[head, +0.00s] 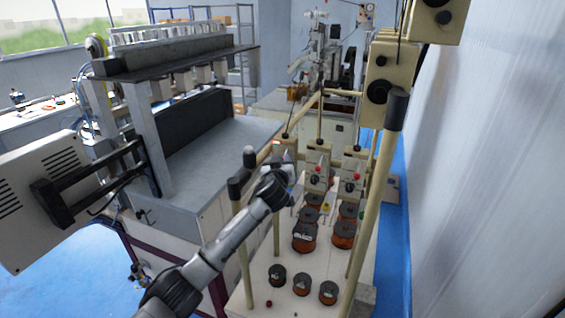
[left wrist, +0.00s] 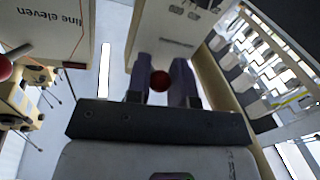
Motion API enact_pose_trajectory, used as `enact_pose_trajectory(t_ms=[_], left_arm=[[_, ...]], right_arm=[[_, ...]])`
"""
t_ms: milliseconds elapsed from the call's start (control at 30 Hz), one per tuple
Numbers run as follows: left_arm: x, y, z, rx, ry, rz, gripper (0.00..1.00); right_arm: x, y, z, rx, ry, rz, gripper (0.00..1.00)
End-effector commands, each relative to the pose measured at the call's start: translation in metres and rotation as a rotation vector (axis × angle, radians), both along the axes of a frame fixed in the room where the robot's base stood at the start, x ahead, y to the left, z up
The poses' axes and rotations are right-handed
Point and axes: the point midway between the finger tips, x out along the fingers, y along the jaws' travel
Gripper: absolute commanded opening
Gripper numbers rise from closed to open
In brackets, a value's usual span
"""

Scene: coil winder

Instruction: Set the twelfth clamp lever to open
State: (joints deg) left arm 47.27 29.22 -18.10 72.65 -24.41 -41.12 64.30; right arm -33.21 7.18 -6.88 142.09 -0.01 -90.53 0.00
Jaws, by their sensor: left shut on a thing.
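In the left wrist view, a red ball knob (left wrist: 159,79) of a clamp lever sits between the two fingers of my left gripper (left wrist: 161,84), which is shut on it. Behind it is a pale tension box (left wrist: 170,40); its label is cut off, so I cannot read its number. A neighbouring box marked "line eleven" (left wrist: 45,45) is at the left, with its own red knob (left wrist: 4,68). In the head view my left gripper (head: 291,176) is beside the row of tension boxes (head: 318,172) and hides the held lever. My right gripper is not in view.
Red-knobbed boxes stand close together, with upright poles (head: 378,200) around them. Copper wire spools (head: 304,238) and black-topped spools (head: 303,285) stand on the pale bench in front. A large winding machine (head: 215,150) is at the left, a wall at the right.

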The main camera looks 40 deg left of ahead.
Motion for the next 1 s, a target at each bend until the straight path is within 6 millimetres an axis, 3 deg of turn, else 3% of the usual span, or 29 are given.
enact_pose_trajectory(t_ms=[167,500,700,1000], left_arm=[[-0.001,0.000,0.007,-0.011,0.033,0.000,0.00],[-0.004,-0.002,0.024,-0.076,0.237,-0.001,0.00],[-0.005,-0.003,0.030,-0.124,0.396,-0.001,0.00],[-0.003,-0.002,0.036,-0.192,0.630,-0.002,0.00]], right_arm=[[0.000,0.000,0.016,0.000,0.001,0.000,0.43],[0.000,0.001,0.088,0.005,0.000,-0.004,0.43],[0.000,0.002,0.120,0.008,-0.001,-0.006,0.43],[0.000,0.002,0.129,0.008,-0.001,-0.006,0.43]])
